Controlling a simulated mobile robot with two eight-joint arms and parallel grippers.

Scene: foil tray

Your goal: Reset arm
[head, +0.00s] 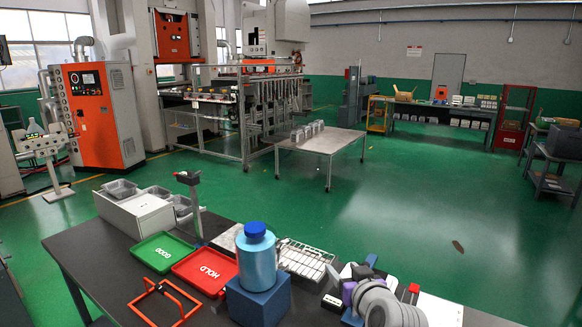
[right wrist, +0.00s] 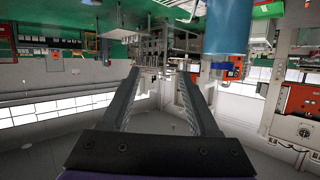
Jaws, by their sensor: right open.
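My right gripper (head: 335,276) is low in the head view, right of the wire rack, partly hidden by my own arm. In the right wrist view its two fingers (right wrist: 160,80) stand apart with nothing between them. My left gripper is not in view. Foil trays (head: 121,188) sit at the left end of the dark workbench (head: 95,245), on and beside a pale box. A green tray marked GOOD (head: 160,253) and a red tray marked HOLD (head: 205,270) lie flat and empty on the bench.
A blue bottle (head: 256,262) stands on a blue block (head: 258,303) left of my right gripper; a blue cylinder (right wrist: 228,28) shows near the fingers. A wire rack (head: 305,260) and an orange frame (head: 163,300) are on the bench. Green floor (head: 440,220) beyond is mostly open.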

